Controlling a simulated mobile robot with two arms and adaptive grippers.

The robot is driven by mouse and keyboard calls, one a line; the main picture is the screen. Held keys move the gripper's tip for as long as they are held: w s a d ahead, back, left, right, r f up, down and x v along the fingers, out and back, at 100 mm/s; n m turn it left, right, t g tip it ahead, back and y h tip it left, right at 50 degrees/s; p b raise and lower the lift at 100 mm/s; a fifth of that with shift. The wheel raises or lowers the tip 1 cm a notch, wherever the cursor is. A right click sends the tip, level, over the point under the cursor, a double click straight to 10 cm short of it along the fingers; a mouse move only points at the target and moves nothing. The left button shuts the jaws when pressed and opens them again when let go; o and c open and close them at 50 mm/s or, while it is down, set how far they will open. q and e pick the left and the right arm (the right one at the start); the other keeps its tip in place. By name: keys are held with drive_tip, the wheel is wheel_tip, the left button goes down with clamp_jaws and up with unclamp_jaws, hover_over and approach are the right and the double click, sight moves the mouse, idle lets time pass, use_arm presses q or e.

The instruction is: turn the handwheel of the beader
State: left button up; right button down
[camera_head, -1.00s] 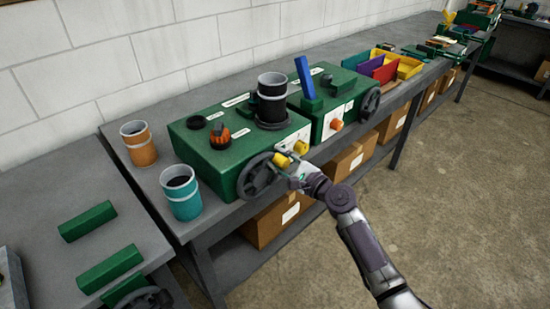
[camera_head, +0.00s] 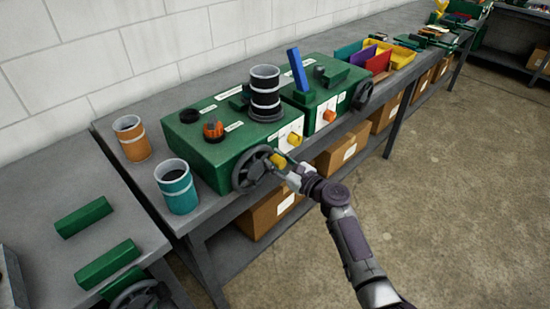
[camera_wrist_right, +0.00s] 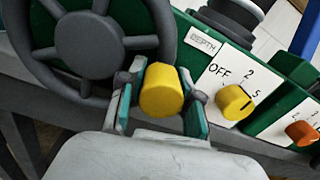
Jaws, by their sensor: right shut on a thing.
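The beader is a green box machine (camera_head: 205,150) on the grey bench, with a grey spoked handwheel (camera_head: 251,170) at its front. The handwheel has a yellow grip knob (camera_head: 279,161) on its right side. The wrist view shows the handwheel (camera_wrist_right: 95,45) at upper left and the knob (camera_wrist_right: 161,90) in the middle. My right gripper (camera_head: 284,168) is shut on this knob, one finger on each side; it also shows in the wrist view (camera_wrist_right: 160,98). My left gripper is not in view.
A yellow dial (camera_wrist_right: 234,102) sits on the white panel, right of my fingers. A teal can (camera_head: 178,190) and an orange can (camera_head: 131,139) stand left of the beader. A second green machine (camera_head: 330,95) stands to the right. Cardboard boxes (camera_head: 268,215) lie below. Floor in front is clear.

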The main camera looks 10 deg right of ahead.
drive_tip(key=shift+s+f, duration=0.1)
drive_tip(key=shift+f, duration=0.1)
drive_tip(key=c, duration=1.1)
unclamp_jaws()
drive_tip(key=shift+o, duration=0.2)
drive_tip(key=shift+d, duration=0.1)
drive_tip(key=v, duration=1.1)
drive_tip(key=shift+s+d, duration=0.2)
drive_tip(key=shift+s, duration=0.15)
